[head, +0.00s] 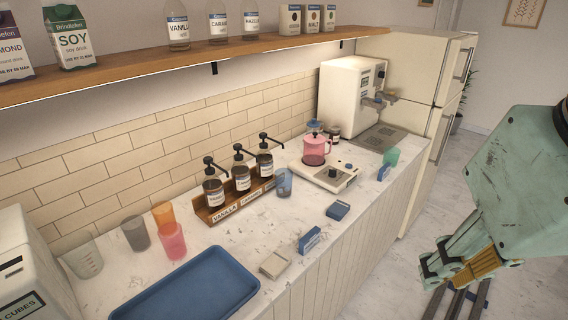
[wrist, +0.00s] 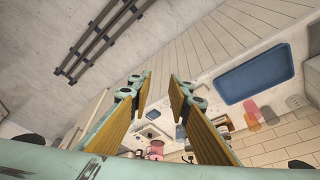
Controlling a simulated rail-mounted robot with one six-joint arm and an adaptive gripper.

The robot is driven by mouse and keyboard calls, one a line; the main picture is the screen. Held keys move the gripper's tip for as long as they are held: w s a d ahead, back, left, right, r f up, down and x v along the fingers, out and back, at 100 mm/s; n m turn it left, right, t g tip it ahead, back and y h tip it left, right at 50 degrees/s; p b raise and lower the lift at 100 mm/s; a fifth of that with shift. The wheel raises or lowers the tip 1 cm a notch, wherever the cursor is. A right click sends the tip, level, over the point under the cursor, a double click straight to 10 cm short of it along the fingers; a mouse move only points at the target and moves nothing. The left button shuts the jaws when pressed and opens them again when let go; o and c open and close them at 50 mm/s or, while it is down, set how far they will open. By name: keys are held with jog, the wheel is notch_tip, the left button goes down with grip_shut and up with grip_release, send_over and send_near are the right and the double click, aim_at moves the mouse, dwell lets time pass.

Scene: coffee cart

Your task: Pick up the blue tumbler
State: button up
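The blue tumbler (head: 284,183) is clear, bluish and upright on the counter in the head view. It stands just right of the syrup rack (head: 236,203), close to its end, and left of the scale. In the wrist view I cannot make it out for sure. My gripper (head: 452,272) is at the right of the head view, off the counter's front side and well apart from the tumbler. The wrist view shows its two yellow-padded fingers (wrist: 158,88) spread apart with nothing between them.
A pink-tinted jug (head: 315,148) stands on the scale (head: 327,175). Grey, orange and pink tumblers (head: 172,241) stand left of the rack, behind a blue tray (head: 193,290). Small boxes (head: 309,240) lie near the front edge. A shelf (head: 190,56) overhangs the back.

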jog(key=o, duration=1.2)
jog(key=shift+o, duration=0.2)
jog(key=w+a+f+n+y, duration=0.15)
jog(key=w+a, duration=0.25)
jog(key=w, duration=0.8)
jog(key=w+a+n+y, duration=0.15)
jog(key=w+a, duration=0.25)
jog(key=w, duration=0.7)
jog(key=w+a+f+n, duration=0.15)
jog(key=w+a, duration=0.25)
jog(key=w, duration=0.8)
jog(key=w+a+f+n, duration=0.1)
jog(key=w+a+f, duration=0.1)
jog(key=w+f, duration=0.8)
jog(key=w+a+f+n, duration=0.1)
jog(key=w+a+f, duration=0.2)
jog(key=w+f, duration=0.7)
jog(key=w+p, duration=0.1)
jog(key=w, duration=0.4)
jog(key=shift+w+f+n+t+y, duration=0.3)
jog(key=shift+w+f+n+t, duration=0.05)
jog(key=shift+w+t, duration=0.05)
jog(key=shift+a+f, duration=0.15)
